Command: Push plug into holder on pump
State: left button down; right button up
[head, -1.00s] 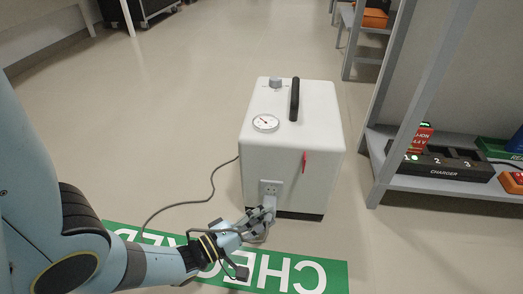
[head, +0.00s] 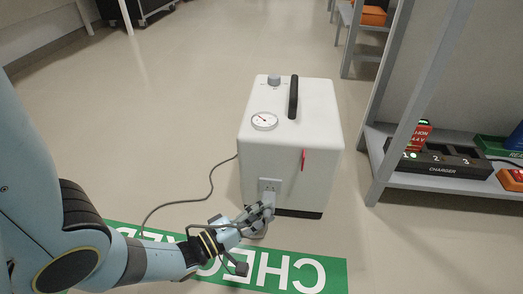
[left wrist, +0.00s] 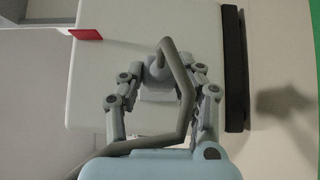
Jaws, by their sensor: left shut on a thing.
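The pump (head: 292,150) is a white box on the floor with a black handle, a round gauge and a knob on top. The holder (head: 269,186) is a pale plate with sockets, low on its front face. My left gripper (head: 266,210) is at the lower edge of the holder, shut on the plug. In the left wrist view the plug (left wrist: 157,72) is pale grey and sits between the two fingers (left wrist: 162,75), close to the pump's face (left wrist: 95,70). How far it is inside the holder is hidden. The grey cable (left wrist: 184,95) loops across the gripper. My right gripper is out of view.
A red tag (head: 304,160) is on the pump's front. A green floor mat (head: 325,270) with white letters lies before it. The cable (head: 178,204) runs over the floor to the pump's left side. A grey shelf (head: 450,187) with a charger (head: 440,164) stands right. Floor at left is clear.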

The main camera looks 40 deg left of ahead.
pick_arm(q)
jog(key=shift+w+a, duration=0.35)
jog(key=shift+w, duration=0.25)
jog(key=shift+w+a, duration=0.35)
jog(key=shift+w, duration=0.2)
dwell(0.8)
jog(key=c, duration=0.8)
grip_release()
jog(key=shift+s, duration=0.1)
jog(key=v, duration=1.2)
